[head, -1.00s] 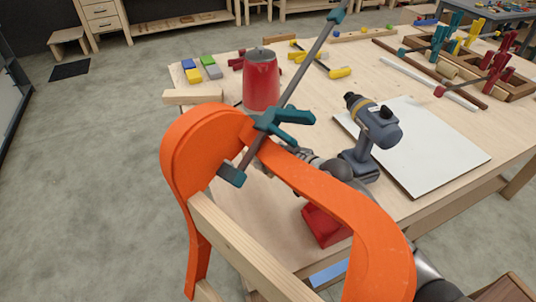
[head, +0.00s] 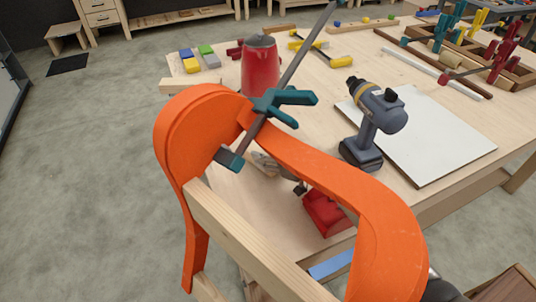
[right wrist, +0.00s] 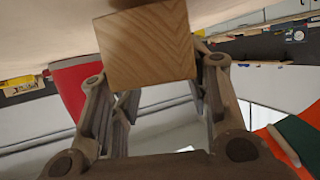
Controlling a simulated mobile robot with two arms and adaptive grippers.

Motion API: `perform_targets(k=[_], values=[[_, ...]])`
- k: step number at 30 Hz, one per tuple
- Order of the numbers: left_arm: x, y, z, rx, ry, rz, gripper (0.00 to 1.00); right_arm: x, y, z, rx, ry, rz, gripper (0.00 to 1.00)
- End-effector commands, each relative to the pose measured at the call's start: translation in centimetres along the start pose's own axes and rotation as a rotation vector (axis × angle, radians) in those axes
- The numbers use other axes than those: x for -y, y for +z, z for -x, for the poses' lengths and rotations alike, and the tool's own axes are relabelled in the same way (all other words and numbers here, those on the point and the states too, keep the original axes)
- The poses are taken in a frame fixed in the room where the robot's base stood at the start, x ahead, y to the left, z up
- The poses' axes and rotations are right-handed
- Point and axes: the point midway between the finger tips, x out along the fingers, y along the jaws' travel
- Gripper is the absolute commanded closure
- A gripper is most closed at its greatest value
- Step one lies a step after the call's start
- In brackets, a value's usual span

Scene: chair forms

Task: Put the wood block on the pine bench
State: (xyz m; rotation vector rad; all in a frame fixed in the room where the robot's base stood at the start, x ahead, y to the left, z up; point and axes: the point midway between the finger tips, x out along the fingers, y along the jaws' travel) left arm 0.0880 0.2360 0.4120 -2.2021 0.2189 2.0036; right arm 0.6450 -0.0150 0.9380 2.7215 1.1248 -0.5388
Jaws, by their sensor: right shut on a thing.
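The wood block (right wrist: 146,45) shows its square end grain in the right wrist view, between the fingers of my right gripper (right wrist: 155,92), which is shut on it. In the head view my right gripper (head: 265,164) is mostly hidden behind the orange chair form, and I cannot make out the block there. The pine bench (head: 318,112) is the large pale workbench filling the middle and right. The gripper appears low over its near left part; contact between block and bench cannot be seen. My left gripper is not in view.
The orange chair form (head: 375,215) with a teal-jawed clamp (head: 283,102) stands in front. Bare top lies between kettle and drill.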

Motion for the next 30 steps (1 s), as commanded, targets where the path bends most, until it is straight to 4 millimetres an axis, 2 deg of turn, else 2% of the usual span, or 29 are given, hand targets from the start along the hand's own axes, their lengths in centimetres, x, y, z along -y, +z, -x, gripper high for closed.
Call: perform_targets(k=[15,16,21,30], values=[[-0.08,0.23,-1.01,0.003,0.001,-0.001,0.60,-0.04,0.98,-0.42,-0.001,0.001,0.001,0.82],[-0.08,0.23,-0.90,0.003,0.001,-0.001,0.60,-0.04,0.86,-0.37,-0.002,0.001,0.001,0.52],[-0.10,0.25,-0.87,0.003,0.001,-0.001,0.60,-0.03,0.87,-0.37,-0.001,0.000,0.000,0.31],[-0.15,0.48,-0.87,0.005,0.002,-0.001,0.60,-0.02,0.98,-0.36,0.001,0.000,0.000,0.31]])
